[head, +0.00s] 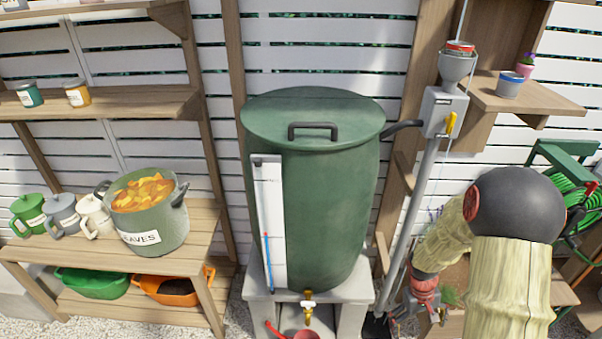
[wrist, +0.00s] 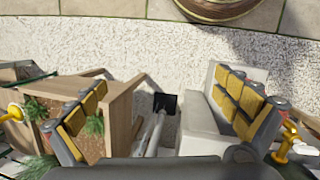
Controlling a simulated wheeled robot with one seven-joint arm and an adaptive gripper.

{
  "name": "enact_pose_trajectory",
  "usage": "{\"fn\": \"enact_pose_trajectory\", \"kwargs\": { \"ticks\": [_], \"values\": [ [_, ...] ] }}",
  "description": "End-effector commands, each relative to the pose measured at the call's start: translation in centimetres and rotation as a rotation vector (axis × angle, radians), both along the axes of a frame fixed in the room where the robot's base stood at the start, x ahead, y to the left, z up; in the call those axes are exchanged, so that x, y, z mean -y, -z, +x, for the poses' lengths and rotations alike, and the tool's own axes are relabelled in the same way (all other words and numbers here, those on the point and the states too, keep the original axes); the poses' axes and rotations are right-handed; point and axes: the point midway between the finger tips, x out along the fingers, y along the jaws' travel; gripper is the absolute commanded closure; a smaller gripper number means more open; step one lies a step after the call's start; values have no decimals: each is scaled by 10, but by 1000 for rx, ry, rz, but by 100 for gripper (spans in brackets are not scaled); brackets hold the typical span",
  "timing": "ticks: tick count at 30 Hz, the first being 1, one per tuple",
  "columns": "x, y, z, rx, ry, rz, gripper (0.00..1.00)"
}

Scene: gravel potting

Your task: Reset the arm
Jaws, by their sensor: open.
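My gripper (wrist: 160,95) is open and empty in the wrist view. Its two fingers with yellow pads are spread wide at the left and right, with gravel and a grey pipe foot showing between them. In the head view my arm bends down at the right, and my gripper (head: 405,312) shows small and partly hidden low beside the grey pipe, right of the barrel stand. I see nothing between the fingers.
A green lidded barrel (head: 313,190) stands on a pale block stand (head: 258,298) with a brass tap (head: 308,305). A grey pipe (head: 412,215) rises right of it. A wooden bench (head: 200,240) holds a pot of leaves (head: 160,230). A planter box (wrist: 122,112) stands close by the left finger.

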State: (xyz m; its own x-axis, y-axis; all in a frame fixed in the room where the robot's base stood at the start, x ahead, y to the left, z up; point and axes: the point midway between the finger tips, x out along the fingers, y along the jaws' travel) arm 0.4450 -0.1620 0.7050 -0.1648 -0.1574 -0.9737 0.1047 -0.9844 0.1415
Motion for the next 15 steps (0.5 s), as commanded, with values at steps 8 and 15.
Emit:
{"fn": "enact_pose_trajectory", "kwargs": {
  "ticks": [8, 15],
  "values": [
    [-42, -117, -39, 36, 110, 16, 0],
    [-81, -195, -78, 102, 167, 57, 0]
  ]
}}
